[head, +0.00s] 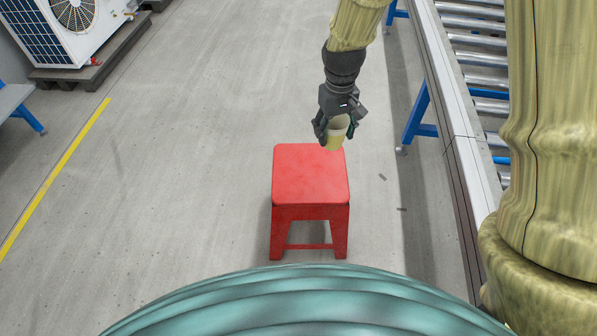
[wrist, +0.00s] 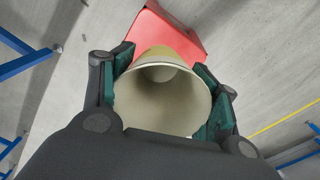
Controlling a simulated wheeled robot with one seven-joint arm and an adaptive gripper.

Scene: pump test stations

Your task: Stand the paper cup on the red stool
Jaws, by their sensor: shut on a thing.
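The paper cup (head: 336,134) is pale yellow and held in my gripper (head: 337,125). In the wrist view the cup (wrist: 163,95) sits between the two green-padded fingers of my gripper (wrist: 162,95), its open mouth facing the camera. The cup looks empty. The red stool (head: 311,173) stands on the floor in front of my base, its square top bare. In the head view the cup appears over the far right edge of the stool top. The stool (wrist: 180,35) shows partly behind the cup in the wrist view. I cannot tell the cup's exact height above it.
A roller conveyor (head: 476,59) with blue legs runs along the right. A white fan unit (head: 60,35) stands on a dark pallet at the far left. A yellow floor line (head: 62,170) runs along the left. The grey floor around the stool is clear.

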